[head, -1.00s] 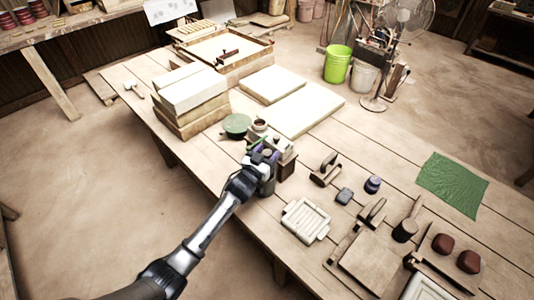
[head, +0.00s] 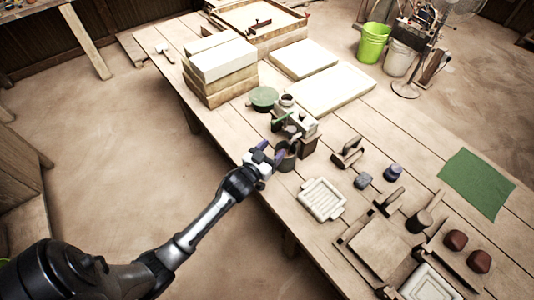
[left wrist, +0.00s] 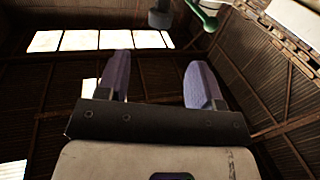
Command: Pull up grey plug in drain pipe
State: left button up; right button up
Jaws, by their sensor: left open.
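My left gripper (head: 268,153), with purple fingers, is open and empty at the table's near edge. It is just left of a dark green bucket (head: 286,160). A pale box-like fitting (head: 302,123) with green parts (head: 281,119) stands just behind the bucket on a dark block. In the left wrist view, the open fingers (left wrist: 158,80) point up the picture. A short grey cylinder (left wrist: 160,19) shows beyond them at the top edge, beside a green curved part (left wrist: 206,18). I cannot tell whether this cylinder is the plug or the pipe. My right gripper is not in view.
Stacked pale blocks (head: 222,62) and a green round turntable (head: 263,97) stand behind. A white ribbed tray (head: 322,199), wooden tools (head: 347,152) and a green cloth (head: 477,183) lie to the right. Open floor lies left of the table.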

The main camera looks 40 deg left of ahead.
pick_arm(q)
jog(key=shift+s+d, duration=0.15)
jog(key=shift+s, duration=1.15)
notch_tip(320, 180, down, 5)
jog(key=s+a+g+y, duration=0.2)
jog(key=g, duration=0.4)
jog(key=s+d+f+m+g+h, duration=0.1)
jog(key=s+d+g, duration=0.3)
jog(key=s, duration=0.5)
jog(key=s+d+f+m+g+h, duration=0.1)
jog(key=s+d+h, duration=0.1)
jog(key=s+d, duration=0.55)
jog(key=s+d+m+g+h, duration=0.1)
jog(key=s+d+g, duration=0.2)
jog(key=s, duration=0.7)
notch_tip(320, 180, up, 34)
jog(key=p, duration=3.4)
jog(key=shift+s+d+f, duration=0.15)
jog(key=shift+s+f, duration=0.05)
jog(key=shift+s, duration=0.2)
